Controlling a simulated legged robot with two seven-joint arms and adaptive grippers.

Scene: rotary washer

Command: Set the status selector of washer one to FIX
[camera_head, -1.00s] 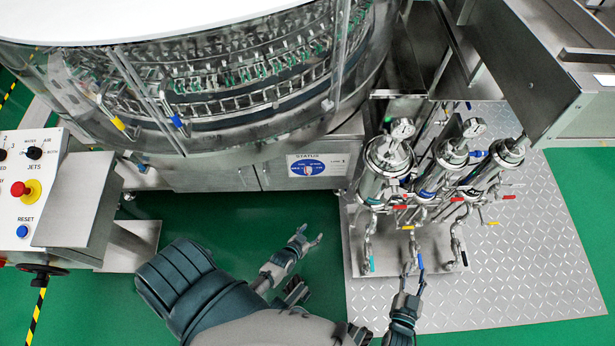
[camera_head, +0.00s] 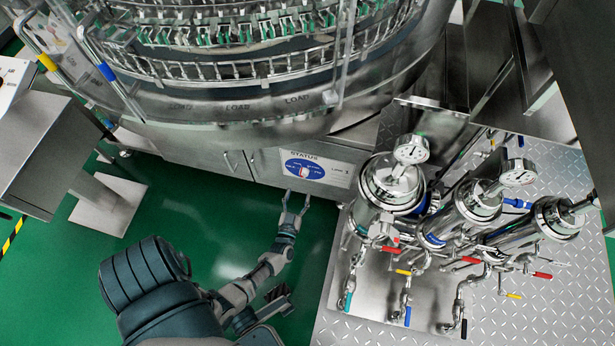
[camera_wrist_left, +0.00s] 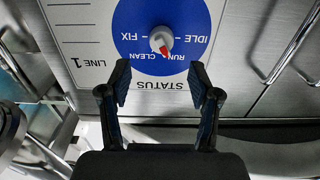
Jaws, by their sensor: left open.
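The status panel (camera_head: 339,177) is on the washer's lower front, with a blue dial disc (camera_head: 293,165). In the left wrist view the panel appears upside down, and the selector knob (camera_wrist_left: 161,38) is white with a red tip. The red tip points down in that view, toward the RUN and CLEAN lettering; FIX is at the left and IDLE at the right. My left gripper (camera_head: 296,199) is open and empty, just below the panel in the head view. Its fingers (camera_wrist_left: 160,87) frame the STATUS lettering, apart from the knob. My right gripper is not in view.
Metal filter housings (camera_head: 391,190) with gauges and coloured valve handles stand right of the panel on a metal plate. A metal cabinet (camera_head: 45,140) stands at the left. Metal handles (camera_head: 234,162) project beside the panel.

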